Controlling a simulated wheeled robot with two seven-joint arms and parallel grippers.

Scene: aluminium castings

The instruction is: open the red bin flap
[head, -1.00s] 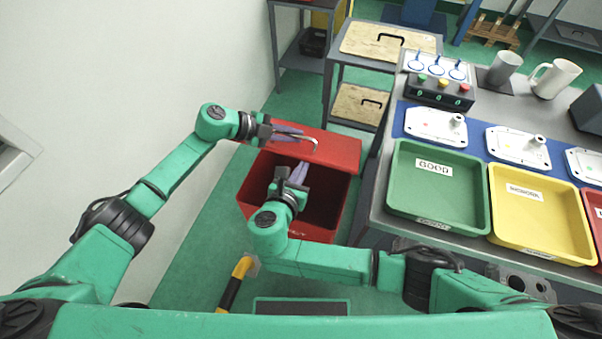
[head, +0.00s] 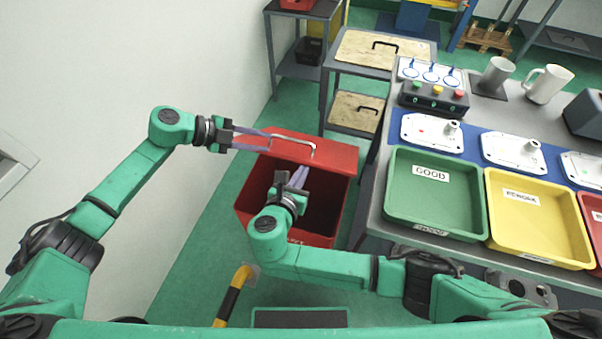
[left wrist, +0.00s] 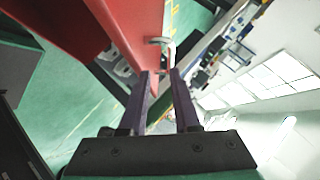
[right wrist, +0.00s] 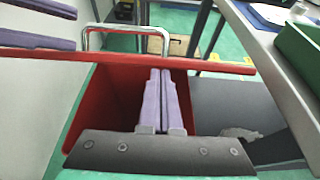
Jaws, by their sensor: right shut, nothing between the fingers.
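The red bin (head: 243,205) stands on the floor left of the workbench, its dark inside showing. Its red flap (head: 335,158) is raised at the back, and a bent metal handle (head: 293,141) stands on it. The handle also shows in the right wrist view (right wrist: 136,27). My left gripper (head: 269,141) is open and empty, its fingertips just left of the handle. In the left wrist view the handle (left wrist: 158,41) lies beyond the parted fingers. My right gripper (head: 294,170) is shut and empty over the bin opening, its tips close to the flap's edge in the right wrist view (right wrist: 160,72).
The workbench at right carries a green tray (head: 398,190), a yellow tray (head: 497,210) and a button box (head: 433,97). A grey cart (head: 340,75) stands behind the bin. The pale wall is on the left. A yellow-black post (head: 232,295) stands in front of the bin.

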